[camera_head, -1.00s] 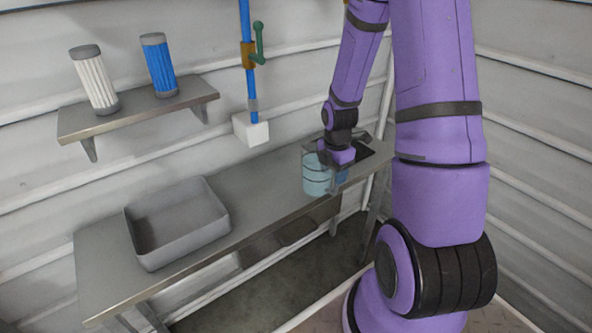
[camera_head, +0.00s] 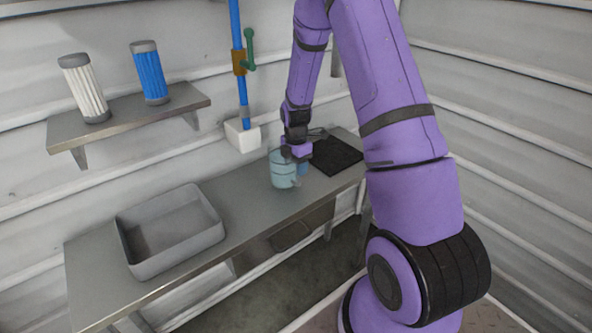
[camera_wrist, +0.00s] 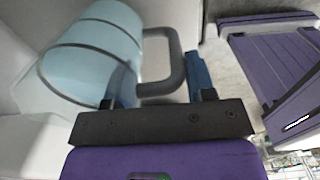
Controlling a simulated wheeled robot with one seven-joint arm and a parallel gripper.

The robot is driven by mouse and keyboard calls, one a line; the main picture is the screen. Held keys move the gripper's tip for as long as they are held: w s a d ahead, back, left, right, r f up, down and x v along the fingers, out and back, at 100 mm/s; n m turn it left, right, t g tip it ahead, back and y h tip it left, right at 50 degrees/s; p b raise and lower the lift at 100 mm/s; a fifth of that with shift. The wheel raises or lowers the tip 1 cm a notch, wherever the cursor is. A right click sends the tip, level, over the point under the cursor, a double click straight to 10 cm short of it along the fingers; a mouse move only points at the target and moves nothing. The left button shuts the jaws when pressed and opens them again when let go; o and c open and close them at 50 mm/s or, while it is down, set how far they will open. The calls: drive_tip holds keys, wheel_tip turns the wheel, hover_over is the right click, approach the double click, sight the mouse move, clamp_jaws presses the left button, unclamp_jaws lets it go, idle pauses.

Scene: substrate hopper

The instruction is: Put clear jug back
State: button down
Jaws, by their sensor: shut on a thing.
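The clear jug (camera_head: 282,170) is a pale blue, see-through cylinder with dark bands and a handle on its side. In the head view it is at the right half of the bench, left of the black mat. My gripper (camera_head: 301,165) is shut on the jug's handle. The wrist view shows the jug (camera_wrist: 95,55) at upper left, tilted in the picture, with its grey handle (camera_wrist: 176,65) between the blue fingers of my gripper (camera_wrist: 160,88). I cannot tell whether the jug's base touches the bench.
A black mat (camera_head: 338,156) lies on the bench (camera_head: 245,200) right of the jug. A grey tray (camera_head: 172,262) sits at the left end. A blue pipe with a green-handled valve (camera_head: 250,50) ends at a white block (camera_head: 243,135) behind. A shelf (camera_head: 125,120) holds white (camera_head: 84,88) and blue (camera_head: 150,73) filters.

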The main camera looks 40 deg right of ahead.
drive_tip(key=shift+f, duration=1.05)
drive_tip(key=shift+c, duration=2.3)
unclamp_jaws()
